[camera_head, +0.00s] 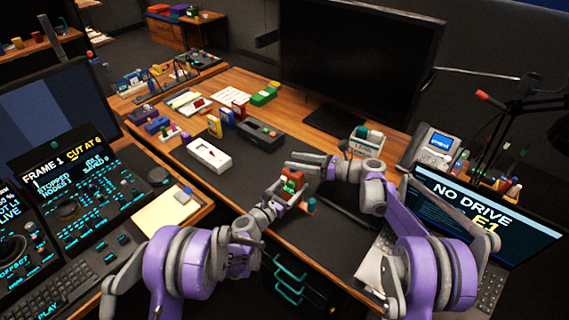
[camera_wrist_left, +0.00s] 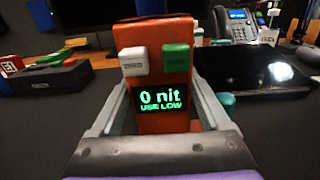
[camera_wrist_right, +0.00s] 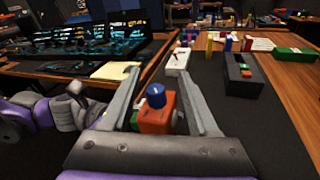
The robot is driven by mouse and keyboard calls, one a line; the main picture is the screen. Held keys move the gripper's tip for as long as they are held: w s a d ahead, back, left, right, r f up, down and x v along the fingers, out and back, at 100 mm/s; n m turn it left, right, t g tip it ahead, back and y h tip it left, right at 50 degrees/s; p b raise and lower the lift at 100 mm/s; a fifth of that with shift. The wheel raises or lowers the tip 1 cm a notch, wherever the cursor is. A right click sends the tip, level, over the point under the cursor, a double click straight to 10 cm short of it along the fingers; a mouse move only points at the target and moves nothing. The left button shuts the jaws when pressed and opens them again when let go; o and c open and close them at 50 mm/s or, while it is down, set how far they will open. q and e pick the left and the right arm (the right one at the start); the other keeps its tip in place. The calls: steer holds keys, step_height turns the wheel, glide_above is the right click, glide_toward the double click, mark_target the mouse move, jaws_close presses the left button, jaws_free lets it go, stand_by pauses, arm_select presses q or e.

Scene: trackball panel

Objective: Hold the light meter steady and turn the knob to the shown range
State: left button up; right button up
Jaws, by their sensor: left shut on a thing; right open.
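The light meter is an orange box (camera_wrist_left: 165,65) held between the fingers of my left gripper (camera_wrist_left: 160,118), which is shut on it. Its small display (camera_wrist_left: 160,101) reads "0 nit USE LOW" in green. A white button (camera_wrist_left: 133,61) and a green button (camera_wrist_left: 176,58) sit above the display. In the right wrist view a blue knob (camera_wrist_right: 156,96) stands on top of the orange meter. My right gripper (camera_wrist_right: 165,88) is open, its fingers on either side of the knob and apart from it. In the head view the meter (camera_head: 292,183) is small and partly covered by the grippers.
A dark mat covers the desk around the meter. A white box (camera_head: 208,156) and a black box (camera_head: 260,135) stand to the left. A large monitor (camera_head: 355,65) is behind, a phone (camera_head: 432,150) and a laptop (camera_head: 485,215) are at right.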

steer(key=shift+n+t+y, duration=0.5)
steer(key=shift+n+t, duration=0.1)
steer(key=shift+n, duration=0.3)
steer(key=a, duration=0.1)
steer(key=a+f, duration=0.1)
steer(key=a, duration=0.2)
steer(key=shift+w+f, duration=0.3)
steer(key=shift+f, duration=0.1)
jaws_close()
